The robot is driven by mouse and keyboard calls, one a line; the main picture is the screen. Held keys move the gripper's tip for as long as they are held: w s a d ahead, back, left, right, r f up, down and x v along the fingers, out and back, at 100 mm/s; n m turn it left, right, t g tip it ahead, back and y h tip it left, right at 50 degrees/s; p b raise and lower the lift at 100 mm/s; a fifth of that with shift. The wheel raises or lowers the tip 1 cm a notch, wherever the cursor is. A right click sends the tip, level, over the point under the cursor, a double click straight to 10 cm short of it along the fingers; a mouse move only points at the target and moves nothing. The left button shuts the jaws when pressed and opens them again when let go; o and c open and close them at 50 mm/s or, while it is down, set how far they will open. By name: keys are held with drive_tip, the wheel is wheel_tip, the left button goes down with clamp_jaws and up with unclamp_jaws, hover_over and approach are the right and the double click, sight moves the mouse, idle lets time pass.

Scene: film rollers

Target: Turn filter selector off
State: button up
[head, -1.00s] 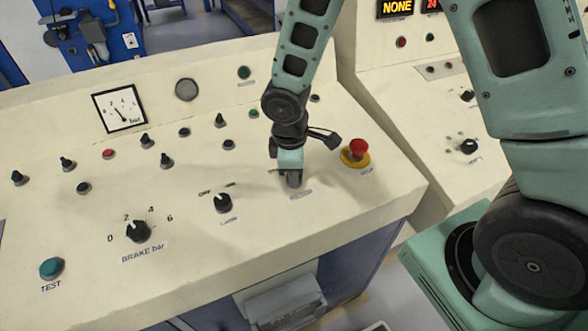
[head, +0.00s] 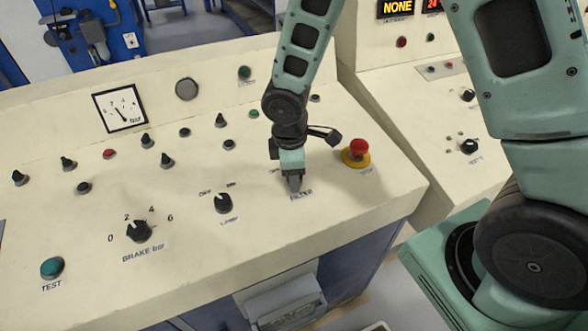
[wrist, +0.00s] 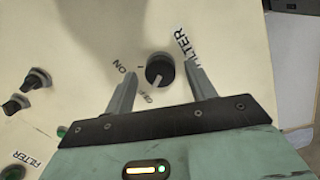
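The filter selector is a black round knob (wrist: 160,69) with a white pointer line, seen in the wrist view. Its line points down in the picture, towards a partly legible label that looks like OFF; the ON label (wrist: 120,67) is to its left. My gripper (wrist: 163,73) is open, one finger on each side of the knob, with visible gaps. I cannot tell how deep the fingertips reach. In the head view my gripper (head: 294,185) points down just above the FILTER label (head: 301,196) and hides the knob.
The red emergency stop (head: 358,152) on its yellow base stands close to the right of my gripper. The lamp selector (head: 223,203) and brake knob (head: 138,231) are to the left. Several small knobs and buttons stand behind them. The panel's front right is clear.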

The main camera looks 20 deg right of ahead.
wheel_tip(320, 180, up, 17)
drive_tip(key=s+a, duration=0.1)
drive_tip(key=shift+a+r+p, duration=0.15)
drive_tip(key=shift+a+p, duration=0.15)
drive_tip(key=shift+p, duration=0.1)
drive_tip(key=shift+s, duration=0.1)
idle(0.4)
